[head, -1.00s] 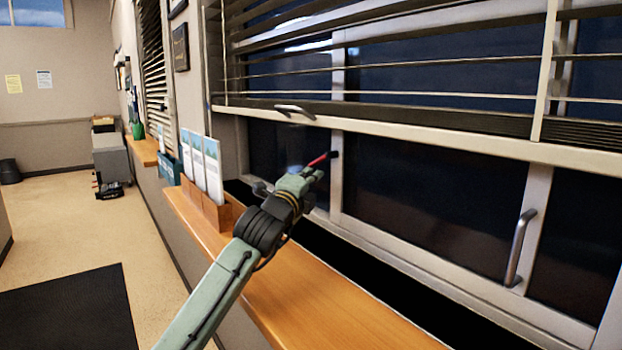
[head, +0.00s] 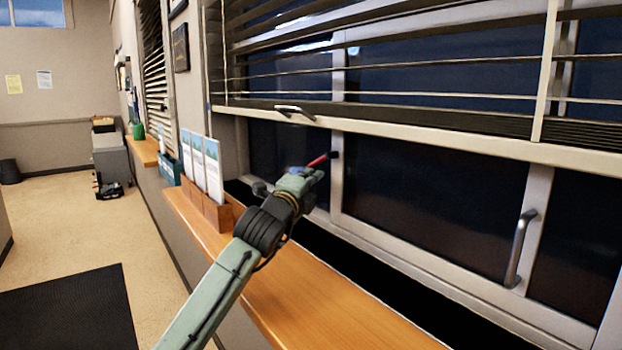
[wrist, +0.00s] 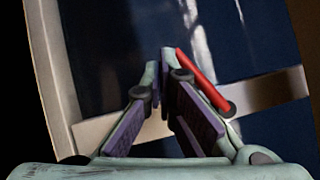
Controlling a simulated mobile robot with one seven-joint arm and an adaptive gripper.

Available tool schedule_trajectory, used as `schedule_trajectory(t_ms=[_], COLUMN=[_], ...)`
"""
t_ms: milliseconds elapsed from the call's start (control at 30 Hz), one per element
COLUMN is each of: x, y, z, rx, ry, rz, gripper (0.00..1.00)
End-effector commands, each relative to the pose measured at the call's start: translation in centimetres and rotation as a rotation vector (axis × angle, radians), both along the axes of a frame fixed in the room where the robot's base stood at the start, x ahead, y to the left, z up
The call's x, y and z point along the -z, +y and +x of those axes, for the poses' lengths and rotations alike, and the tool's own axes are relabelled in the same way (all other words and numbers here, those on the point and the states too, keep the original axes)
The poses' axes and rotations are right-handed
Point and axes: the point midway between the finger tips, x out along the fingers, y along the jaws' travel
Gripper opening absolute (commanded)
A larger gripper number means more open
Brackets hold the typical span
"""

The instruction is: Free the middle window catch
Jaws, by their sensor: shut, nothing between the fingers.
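A red lever (head: 318,160) with a dark end sits at the upright window post in the head view, right of my gripper's tip. I take it for the middle catch. In the wrist view the red lever (wrist: 202,80) lies slanted along the right side of the fingers, with a round dark part at its lower end over the pale frame bar. My gripper (head: 308,173) is shut and empty, its fingertips (wrist: 163,65) together beside the lever. I cannot tell whether they touch it. The fingers partly hide the frame behind them.
A wooden sill (head: 310,290) runs below the window, with a brochure holder (head: 205,205) left of my arm. Lowered blinds (head: 400,85) hang above. A silver pull handle (head: 520,248) is on the frame at right. Open floor (head: 80,220) lies at left.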

Motion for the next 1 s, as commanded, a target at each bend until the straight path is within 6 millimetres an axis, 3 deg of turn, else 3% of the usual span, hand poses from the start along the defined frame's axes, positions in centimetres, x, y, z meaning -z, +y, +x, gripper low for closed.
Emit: schedule_trajectory(t_ms=[333,800,1000], x=[0.1,1.4,1.7], y=[0.4,3.7,4.2], z=[-0.8,-9.3,-10.9], rx=[0.000,-0.002,0.000], ry=[-0.001,-0.001,0.000], rz=[-0.001,-0.001,-0.001], gripper=[0.00,0.00,0.00])
